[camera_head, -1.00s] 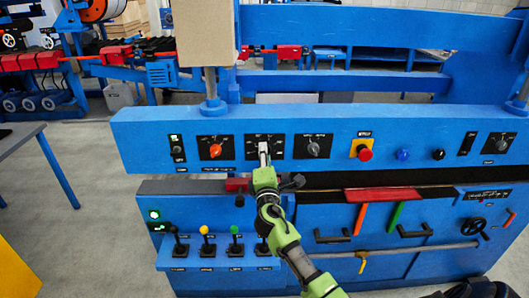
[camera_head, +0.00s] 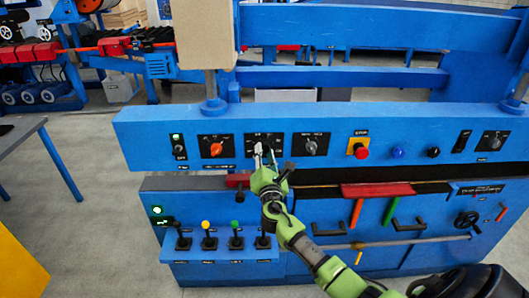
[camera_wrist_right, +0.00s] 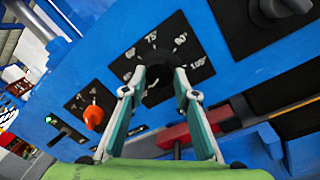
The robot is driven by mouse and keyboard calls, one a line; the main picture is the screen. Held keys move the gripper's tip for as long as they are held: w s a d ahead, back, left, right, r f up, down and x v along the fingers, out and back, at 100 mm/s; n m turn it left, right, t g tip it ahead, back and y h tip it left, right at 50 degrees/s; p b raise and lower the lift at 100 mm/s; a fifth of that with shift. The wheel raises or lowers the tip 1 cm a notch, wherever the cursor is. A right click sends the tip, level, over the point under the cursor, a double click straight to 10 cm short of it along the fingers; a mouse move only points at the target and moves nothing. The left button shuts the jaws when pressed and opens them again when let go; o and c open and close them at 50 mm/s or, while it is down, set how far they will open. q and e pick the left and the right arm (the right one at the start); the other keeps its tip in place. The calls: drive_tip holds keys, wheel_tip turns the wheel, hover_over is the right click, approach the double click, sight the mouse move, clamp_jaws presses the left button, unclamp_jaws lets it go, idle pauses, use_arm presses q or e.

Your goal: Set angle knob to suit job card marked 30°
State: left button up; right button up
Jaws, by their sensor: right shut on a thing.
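The angle knob (camera_wrist_right: 157,88) is a dark knob on a black dial plate (camera_head: 278,140) on the blue panel. In the right wrist view its dial carries white degree marks, with 75° near the top and 105° at the right. My right gripper (camera_head: 263,150) is at this knob. In the right wrist view its two fingers (camera_wrist_right: 156,82) stand on either side of the knob and are shut on it. The knob's pointer is hard to make out between the fingers. I cannot make out a job card marked 30°. My left gripper is not in view.
An orange knob (camera_head: 216,148) is left of the angle knob, and a dark knob (camera_head: 311,148) is right of it. A red button on yellow (camera_head: 361,150) is farther right. Below are a red block (camera_head: 238,181) and several levers (camera_head: 209,239). A beige board (camera_head: 205,35) stands above.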

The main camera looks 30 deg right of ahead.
drive_tip(key=shift+d+r, duration=0.1)
drive_tip(key=shift+r, duration=0.2)
drive_tip(key=o, duration=0.8)
drive_tip(key=shift+o, duration=1.4)
drive_tip(key=shift+w+f, duration=0.1)
drive_tip(key=shift+f, duration=0.1)
drive_tip(key=v, duration=1.2)
drive_tip(key=shift+f, duration=0.15)
